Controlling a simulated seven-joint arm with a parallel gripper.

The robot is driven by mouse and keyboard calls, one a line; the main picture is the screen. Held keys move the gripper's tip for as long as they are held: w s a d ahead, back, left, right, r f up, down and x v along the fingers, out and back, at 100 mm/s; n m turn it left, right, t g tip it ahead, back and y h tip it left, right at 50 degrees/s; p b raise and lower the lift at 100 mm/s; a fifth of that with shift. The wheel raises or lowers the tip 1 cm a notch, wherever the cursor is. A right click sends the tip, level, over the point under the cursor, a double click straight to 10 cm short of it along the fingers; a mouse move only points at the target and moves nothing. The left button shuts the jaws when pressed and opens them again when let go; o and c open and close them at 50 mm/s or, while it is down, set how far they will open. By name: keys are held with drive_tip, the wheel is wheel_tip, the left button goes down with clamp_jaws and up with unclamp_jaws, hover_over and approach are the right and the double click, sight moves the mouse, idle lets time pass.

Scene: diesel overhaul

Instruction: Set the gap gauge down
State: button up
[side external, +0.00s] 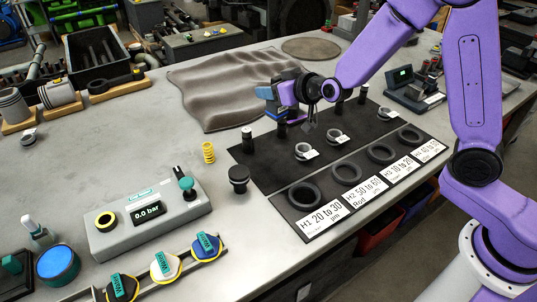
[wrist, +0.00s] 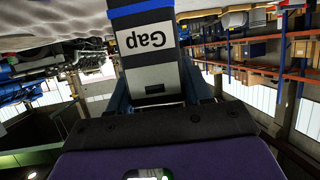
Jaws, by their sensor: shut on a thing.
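The gap gauge (wrist: 150,40) is a dark grey block with a white "Gap" label and a blue band, filling the top middle of the wrist view. My gripper (wrist: 157,85) is shut on it, with a finger on each side. In the side external view my gripper (side external: 272,95) points left, held roughly level above the back left part of the black mat (side external: 262,158), near the brown cloth. The gauge is small there and hard to tell from the blue fingers.
The black mat carries several dark posts, tagged rings (side external: 303,151) and black rings beside labels (side external: 323,221). A crumpled brown cloth (side external: 205,90) lies behind left. Bare table lies at centre left.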

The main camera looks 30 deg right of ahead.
drive_tip(key=shift+s+a+r+n+y, duration=0.25)
drive_tip(key=shift+s+a+n+y, duration=0.15)
drive_tip(key=shift+n+y, duration=0.1)
drive_tip(key=s+a+n+g+y, duration=0.3)
drive_tip(key=s+n+g+y, duration=0.35)
drive_tip(key=s, duration=0.95)
drive_tip(key=s+a+n+g+y, duration=0.4)
drive_tip(key=s+n+g, duration=0.4)
drive_tip(key=s, duration=0.8)
drive_tip(key=shift+n+t, duration=0.35)
drive_tip(key=shift+t, duration=0.2)
drive_tip(key=shift+w+a+f, duration=1.5)
drive_tip(key=shift+w+f, duration=0.3)
drive_tip(key=shift+f, duration=0.4)
drive_tip(key=shift+w+a+f, duration=1.45)
drive_tip(key=shift+w+f, duration=0.35)
drive_tip(key=shift+f, duration=0.4)
drive_tip(key=shift+w+a+f, duration=1.5)
drive_tip(key=shift+w+f, duration=0.3)
drive_tip(key=shift+f, duration=0.4)
drive_tip(key=shift+f, duration=0.1)
